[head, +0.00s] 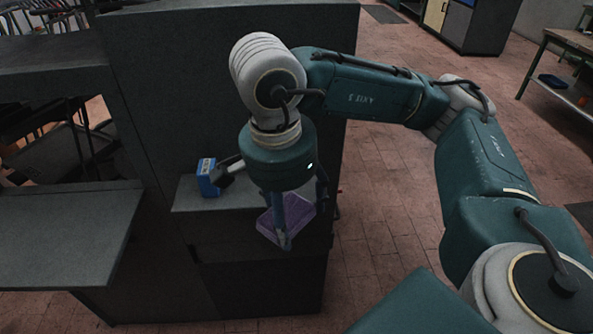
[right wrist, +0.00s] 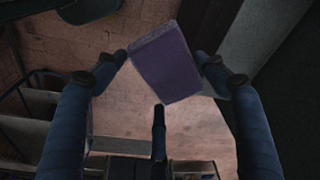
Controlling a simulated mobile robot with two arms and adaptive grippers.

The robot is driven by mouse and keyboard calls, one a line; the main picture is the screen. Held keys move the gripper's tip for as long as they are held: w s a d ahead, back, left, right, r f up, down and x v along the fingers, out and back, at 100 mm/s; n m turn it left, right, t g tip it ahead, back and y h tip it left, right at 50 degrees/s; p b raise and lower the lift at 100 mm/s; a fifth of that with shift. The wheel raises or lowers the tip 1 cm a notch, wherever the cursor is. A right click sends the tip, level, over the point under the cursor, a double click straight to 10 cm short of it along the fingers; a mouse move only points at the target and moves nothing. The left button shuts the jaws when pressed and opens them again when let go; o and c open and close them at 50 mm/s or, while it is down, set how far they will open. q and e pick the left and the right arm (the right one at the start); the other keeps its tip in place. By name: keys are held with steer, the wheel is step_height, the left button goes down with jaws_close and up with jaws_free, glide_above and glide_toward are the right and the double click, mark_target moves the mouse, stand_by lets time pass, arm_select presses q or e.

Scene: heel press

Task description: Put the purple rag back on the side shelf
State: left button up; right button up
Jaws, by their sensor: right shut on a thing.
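The purple rag (head: 287,217) is a flat, folded rectangular piece. My right gripper (head: 290,212) is shut on it and holds it tilted, in front of the right part of the side shelf (head: 190,206). In the right wrist view the rag (right wrist: 165,66) sits between the blue fingers of the gripper (right wrist: 160,72). The side shelf is a dark grey ledge on the machine's side. Whether the rag touches the shelf cannot be told, since the gripper hides part of both. My left gripper is out of view.
The tall dark machine panel (head: 170,80) rises behind the shelf. A grey table plate (head: 60,235) juts out at left. Brick floor (head: 385,200) is open to the right.

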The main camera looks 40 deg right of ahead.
steer(key=w+d+p, duration=0.1)
steer(key=w+d, duration=0.2)
steer(key=w, duration=0.1)
steer(key=w+d+f+p, duration=0.1)
steer(key=w+d+p, duration=0.1)
steer(key=w, duration=0.3)
steer(key=w+d+f+p, duration=0.1)
steer(key=w+d, duration=0.2)
steer(key=w, duration=0.2)
steer(key=shift+w+d+f+p, duration=0.15)
steer(key=shift+d+p, duration=0.2)
steer(key=shift+f+p, duration=0.3)
steer(key=shift+f, duration=0.35)
step_height(320, 180, down, 3)
steer(key=shift+w+r+p, duration=0.1)
steer(key=shift+p, duration=1)
steer(key=shift+w+d+f, duration=0.1)
steer(key=shift+f, duration=0.2)
steer(key=shift+f, duration=0.1)
